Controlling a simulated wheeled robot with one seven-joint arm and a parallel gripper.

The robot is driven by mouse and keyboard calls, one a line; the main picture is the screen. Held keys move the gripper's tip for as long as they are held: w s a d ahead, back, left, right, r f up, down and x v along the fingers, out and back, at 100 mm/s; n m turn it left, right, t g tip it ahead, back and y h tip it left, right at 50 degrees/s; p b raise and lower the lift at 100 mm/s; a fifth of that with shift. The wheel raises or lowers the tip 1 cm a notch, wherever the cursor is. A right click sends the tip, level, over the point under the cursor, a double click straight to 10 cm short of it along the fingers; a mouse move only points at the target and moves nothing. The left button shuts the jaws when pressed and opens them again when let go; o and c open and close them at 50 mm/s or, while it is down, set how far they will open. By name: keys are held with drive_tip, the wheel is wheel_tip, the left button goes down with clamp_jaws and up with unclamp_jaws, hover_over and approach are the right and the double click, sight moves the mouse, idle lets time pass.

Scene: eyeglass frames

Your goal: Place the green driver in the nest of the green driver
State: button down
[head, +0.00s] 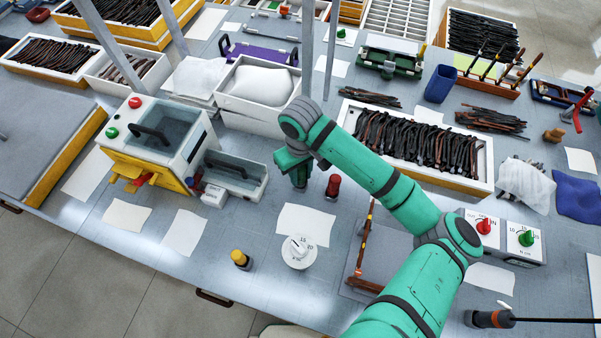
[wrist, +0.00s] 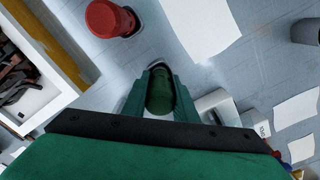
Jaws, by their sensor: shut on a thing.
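My gripper (wrist: 159,72) is shut on the green driver (wrist: 160,95), whose rounded green body shows between the two green fingers in the wrist view. In the head view my gripper (head: 298,182) points down over the bench, just left of the red driver (head: 332,186). The red driver stands upright and also shows in the wrist view (wrist: 109,19), apart from my fingers. A pale edge shows around my fingertips in the wrist view. I cannot tell whether it is the green driver's nest, or whether the green driver touches anything below. My arm hides part of that area.
A white tray of dark frames (head: 420,145) lies right of my gripper. A grey bin (head: 236,172) and a white box (head: 262,95) are close on the left and behind. A yellow-topped driver (head: 241,259) and white dial (head: 298,252) stand in front. Bare bench lies between them.

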drive_tip(key=shift+f, duration=0.45)
drive_tip(key=c, duration=1.4)
unclamp_jaws()
drive_tip(key=shift+o, duration=0.2)
drive_tip(key=shift+r, duration=0.1)
wheel_tip(320, 180, up, 11)
drive_tip(key=shift+f, duration=0.2)
